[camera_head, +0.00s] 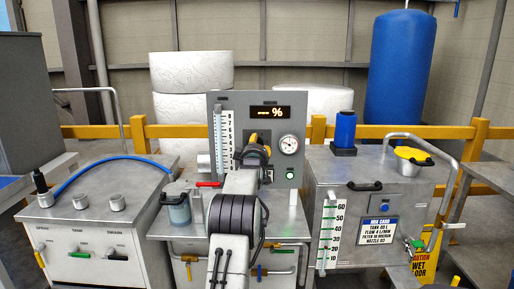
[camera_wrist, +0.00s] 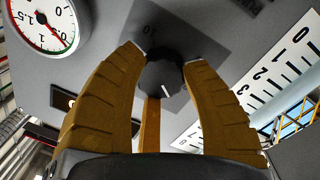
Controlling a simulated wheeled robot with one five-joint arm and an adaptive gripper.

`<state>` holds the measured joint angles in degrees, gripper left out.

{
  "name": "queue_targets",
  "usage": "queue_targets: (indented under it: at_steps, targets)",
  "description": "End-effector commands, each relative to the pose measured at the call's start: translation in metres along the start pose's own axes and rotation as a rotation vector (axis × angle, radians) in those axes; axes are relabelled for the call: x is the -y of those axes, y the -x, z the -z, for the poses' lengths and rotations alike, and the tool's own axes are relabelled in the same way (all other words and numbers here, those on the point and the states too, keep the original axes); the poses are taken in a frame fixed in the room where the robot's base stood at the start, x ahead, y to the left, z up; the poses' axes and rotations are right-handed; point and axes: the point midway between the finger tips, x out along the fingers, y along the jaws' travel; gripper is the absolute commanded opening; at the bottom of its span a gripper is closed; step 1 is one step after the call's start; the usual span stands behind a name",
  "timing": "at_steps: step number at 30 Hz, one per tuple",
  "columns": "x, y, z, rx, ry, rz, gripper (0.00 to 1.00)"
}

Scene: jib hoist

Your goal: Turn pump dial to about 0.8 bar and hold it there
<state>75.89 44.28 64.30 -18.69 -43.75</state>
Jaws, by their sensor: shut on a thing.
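The pump dial is a dark round knob (camera_wrist: 165,79) with a white mark, on a grey panel (camera_head: 215,105). My gripper (camera_wrist: 163,60) has its yellow-brown fingers closed around the knob, touching its sides. In the head view my gripper (camera_head: 259,146) reaches the panel's middle and hides the knob. A round white pressure gauge (camera_head: 289,143) sits right of my gripper. It is large at the top left of the wrist view (camera_wrist: 45,22), partly cut off, with a red arc near 1.5. I cannot read its needle surely.
A lit display (camera_head: 270,112) above my gripper shows dashes and a percent sign. A white numbered scale (camera_head: 226,140) stands close left of my gripper. A tank (camera_head: 350,180) stands right and a cabinet (camera_head: 95,205) with a blue hose stands left.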

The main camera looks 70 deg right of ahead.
Motion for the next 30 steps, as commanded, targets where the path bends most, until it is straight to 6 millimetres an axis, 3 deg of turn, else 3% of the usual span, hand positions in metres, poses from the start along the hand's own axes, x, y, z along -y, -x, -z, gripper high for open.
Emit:
queue_targets:
  at_steps: [8, 30]
  targets:
    - [0.002, -0.0004, -0.0039, 0.01, -0.078, 0.007, 0.09]
    - [0.0055, -0.0006, -0.0049, 0.042, -0.494, 0.025, 0.09]
